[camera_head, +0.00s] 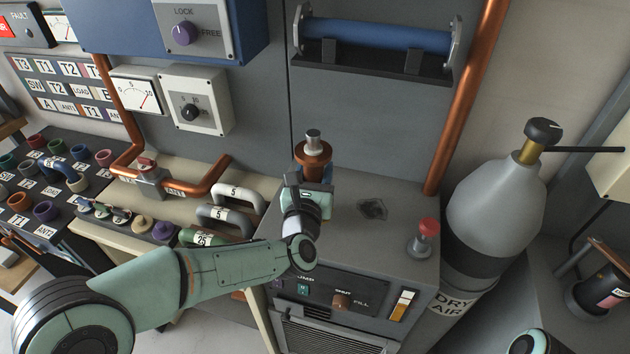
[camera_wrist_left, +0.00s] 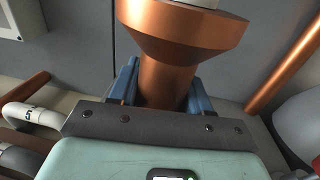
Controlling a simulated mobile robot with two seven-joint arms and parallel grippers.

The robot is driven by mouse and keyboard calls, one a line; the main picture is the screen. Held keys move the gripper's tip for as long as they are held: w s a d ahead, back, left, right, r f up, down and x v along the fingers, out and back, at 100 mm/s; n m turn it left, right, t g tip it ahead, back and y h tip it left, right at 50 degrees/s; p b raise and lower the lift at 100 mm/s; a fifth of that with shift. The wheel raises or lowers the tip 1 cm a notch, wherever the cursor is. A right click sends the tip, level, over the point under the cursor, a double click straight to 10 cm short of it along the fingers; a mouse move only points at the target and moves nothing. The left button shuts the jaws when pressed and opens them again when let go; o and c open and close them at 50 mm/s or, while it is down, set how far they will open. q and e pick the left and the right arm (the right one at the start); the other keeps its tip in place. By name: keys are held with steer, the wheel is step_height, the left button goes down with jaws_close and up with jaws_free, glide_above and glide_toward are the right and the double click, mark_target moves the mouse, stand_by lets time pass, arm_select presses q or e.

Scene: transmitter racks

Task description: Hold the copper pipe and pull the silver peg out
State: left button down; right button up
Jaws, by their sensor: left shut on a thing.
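The short upright copper pipe (camera_head: 313,154) with a flared top stands on the grey cabinet. The silver peg (camera_head: 313,139) sits in the pipe's top, its capped end sticking up. My left gripper (camera_head: 318,176) is shut on the pipe below the flare. In the left wrist view the copper pipe (camera_wrist_left: 168,80) stands between the blue fingers of my left gripper (camera_wrist_left: 163,92). The peg's pale lower edge (camera_wrist_left: 196,3) shows at the top of that view. The pipe's foot is hidden behind the gripper. My right gripper is not in view.
The grey cabinet top (camera_head: 385,245) carries a red knob (camera_head: 427,232) and a dark opening (camera_head: 373,209). A dry air cylinder (camera_head: 500,205) stands at the right. A blue tube (camera_head: 372,36) is mounted on the wall behind. A bent copper line (camera_head: 195,187) runs left of the pipe.

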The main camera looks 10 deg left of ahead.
arm_select(q)
step_height(320, 180, up, 17)
steer(key=shift+f+p, duration=0.2)
steer(key=shift+p, duration=1.05)
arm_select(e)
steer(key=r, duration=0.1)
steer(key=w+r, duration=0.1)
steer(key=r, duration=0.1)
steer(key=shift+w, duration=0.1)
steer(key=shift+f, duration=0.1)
